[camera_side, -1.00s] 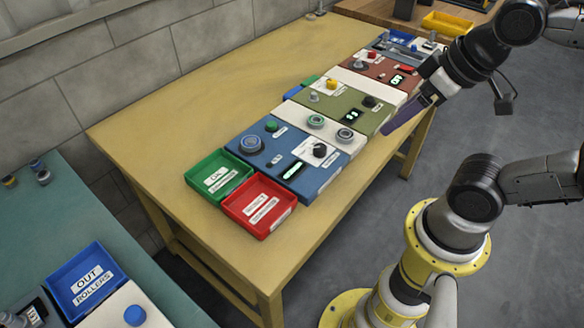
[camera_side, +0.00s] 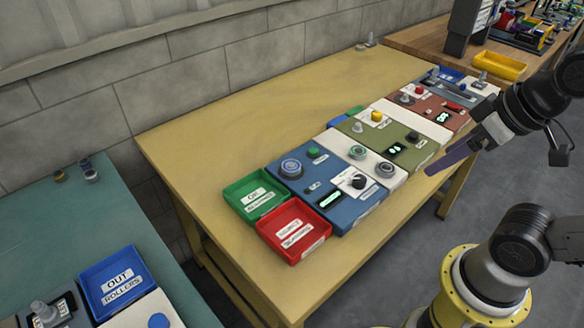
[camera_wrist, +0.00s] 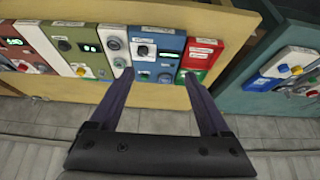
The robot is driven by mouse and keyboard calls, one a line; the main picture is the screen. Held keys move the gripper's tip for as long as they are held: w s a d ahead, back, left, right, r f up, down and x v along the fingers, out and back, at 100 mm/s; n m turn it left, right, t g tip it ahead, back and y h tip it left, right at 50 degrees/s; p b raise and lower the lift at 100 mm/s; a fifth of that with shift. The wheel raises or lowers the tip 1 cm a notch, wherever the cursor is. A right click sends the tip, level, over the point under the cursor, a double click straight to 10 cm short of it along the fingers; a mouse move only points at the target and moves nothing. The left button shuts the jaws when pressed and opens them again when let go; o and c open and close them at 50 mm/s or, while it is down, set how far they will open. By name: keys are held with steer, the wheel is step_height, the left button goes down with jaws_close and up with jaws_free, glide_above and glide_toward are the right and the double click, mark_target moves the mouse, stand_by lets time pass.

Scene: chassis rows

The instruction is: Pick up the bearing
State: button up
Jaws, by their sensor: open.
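Ring-shaped metal parts that look like bearings show in the side view. One grey ring (camera_side: 384,169) and one ring with a green middle (camera_side: 358,152) sit on the white strip, and a larger ring (camera_side: 291,167) sits on the blue panel (camera_side: 345,208). I cannot tell for certain which is the bearing. My gripper (camera_side: 430,172) is open and empty, with long dark purple fingers, above the bench's front edge and to the right of the rings. In the wrist view my gripper (camera_wrist: 159,75) points toward the panels, its fingertips apart from them.
A green tray (camera_side: 233,190) and a red tray (camera_side: 267,240), both labelled, stand left of the blue panel. Olive (camera_side: 412,136) and red-brown panels continue to the right. A teal bench with a blue OUT ROLLERS tray (camera_side: 88,264) stands at left.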

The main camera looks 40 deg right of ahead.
steer(key=shift+o, duration=1)
